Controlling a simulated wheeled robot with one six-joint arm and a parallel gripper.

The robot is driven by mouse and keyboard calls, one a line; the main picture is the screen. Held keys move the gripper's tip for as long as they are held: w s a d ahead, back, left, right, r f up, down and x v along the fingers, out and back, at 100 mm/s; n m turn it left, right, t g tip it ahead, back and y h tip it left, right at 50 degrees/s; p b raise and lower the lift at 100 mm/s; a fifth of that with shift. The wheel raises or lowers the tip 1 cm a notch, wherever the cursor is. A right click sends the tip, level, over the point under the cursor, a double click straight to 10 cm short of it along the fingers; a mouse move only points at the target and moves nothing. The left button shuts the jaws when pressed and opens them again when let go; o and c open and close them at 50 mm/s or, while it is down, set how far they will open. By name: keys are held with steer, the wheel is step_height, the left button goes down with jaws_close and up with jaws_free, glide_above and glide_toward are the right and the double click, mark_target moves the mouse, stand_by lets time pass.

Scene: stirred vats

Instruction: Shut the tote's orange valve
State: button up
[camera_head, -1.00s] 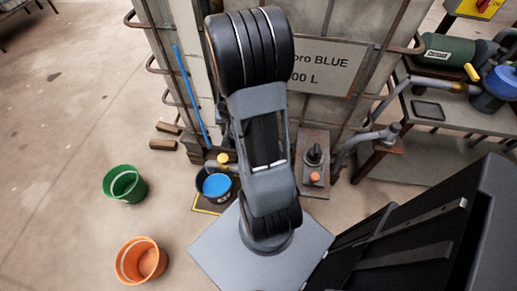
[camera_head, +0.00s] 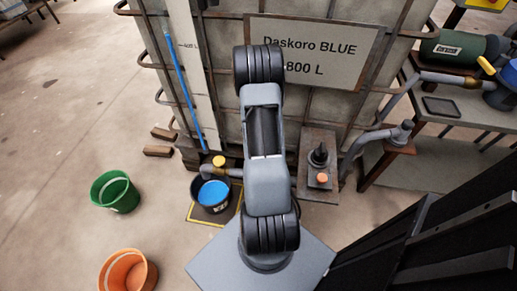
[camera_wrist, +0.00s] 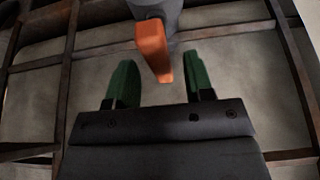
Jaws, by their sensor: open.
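The orange valve lever (camera_wrist: 153,50) shows in the wrist view at the top centre, hanging from a grey round fitting (camera_wrist: 155,8). My gripper (camera_wrist: 161,78) is open, with its two green fingers apart. The lever's lower end appears between the fingers in the picture; I cannot tell how far ahead of them it is, and no contact shows. The tote (camera_head: 222,30) stands behind my arm in the head view, with a label reading "Daskoro BLUE" and "800 L". In the head view my arm hides the valve and my gripper.
A dark bucket of blue liquid (camera_head: 213,193) stands under a yellow-capped pipe (camera_head: 219,161). A green bucket (camera_head: 115,191) and an orange bucket (camera_head: 127,271) stand on the floor at left. A plate with an orange button (camera_head: 322,178) and a pipe (camera_head: 375,140) are at right.

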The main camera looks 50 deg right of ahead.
steer(key=shift+b+x, duration=0.6)
steer(key=shift+x, duration=1.05)
jaws_close()
